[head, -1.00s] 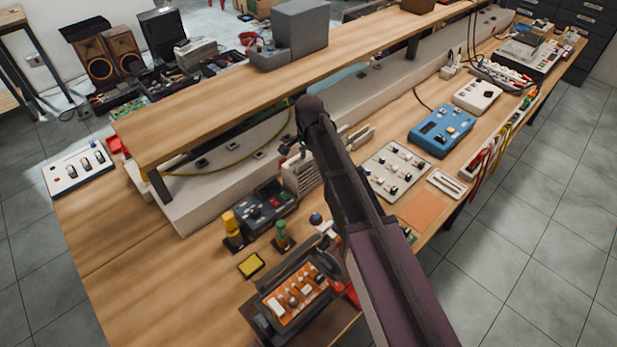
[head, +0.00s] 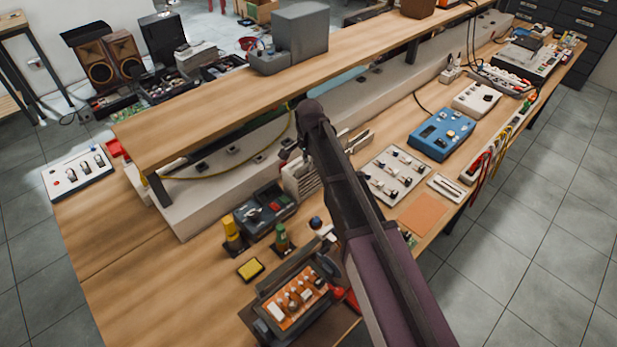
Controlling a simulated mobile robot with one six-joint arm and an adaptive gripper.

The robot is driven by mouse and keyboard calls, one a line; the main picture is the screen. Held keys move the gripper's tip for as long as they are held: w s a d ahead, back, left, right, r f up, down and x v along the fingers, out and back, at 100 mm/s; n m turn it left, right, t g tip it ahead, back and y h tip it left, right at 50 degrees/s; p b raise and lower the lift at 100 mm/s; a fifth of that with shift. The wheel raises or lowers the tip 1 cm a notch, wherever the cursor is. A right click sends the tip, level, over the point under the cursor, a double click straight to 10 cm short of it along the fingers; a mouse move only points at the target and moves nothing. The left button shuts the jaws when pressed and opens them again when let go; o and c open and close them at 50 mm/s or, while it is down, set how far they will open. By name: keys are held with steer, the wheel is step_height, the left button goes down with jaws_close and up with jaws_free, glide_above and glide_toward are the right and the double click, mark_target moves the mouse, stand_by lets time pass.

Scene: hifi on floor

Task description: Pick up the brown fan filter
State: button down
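I cannot pick out the brown fan filter for certain. A flat orange-brown square (head: 422,214) lies on the bench near its right edge, just right of my arm. A brown box-like thing (head: 418,7) stands on the raised shelf at the top, cut off by the picture edge. My arm reaches up from the bottom right and bends over the bench at the shelf's front edge. A small dark part of my gripper (head: 289,147) seems to show left of the bend. The rest is hidden behind the arm, so its fingers and any hold cannot be seen.
The wooden bench (head: 120,260) has bare room at the left front. A raised shelf (head: 215,105) runs along it, with a grey box (head: 298,35) on top. A blue instrument (head: 441,134), a switch panel (head: 394,174) and an orange circuit unit (head: 293,300) crowd the bench.

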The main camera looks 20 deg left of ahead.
steer(key=shift+r, duration=0.15)
stand_by(0.3)
step_height(320, 180, up, 18)
steer(key=p, duration=1.8)
steer(key=shift+f, duration=0.2)
steer(key=shift+r, duration=0.15)
step_height(320, 180, up, 7)
steer(key=p, duration=0.7)
stand_by(0.6)
steer(key=shift+f, duration=0.2)
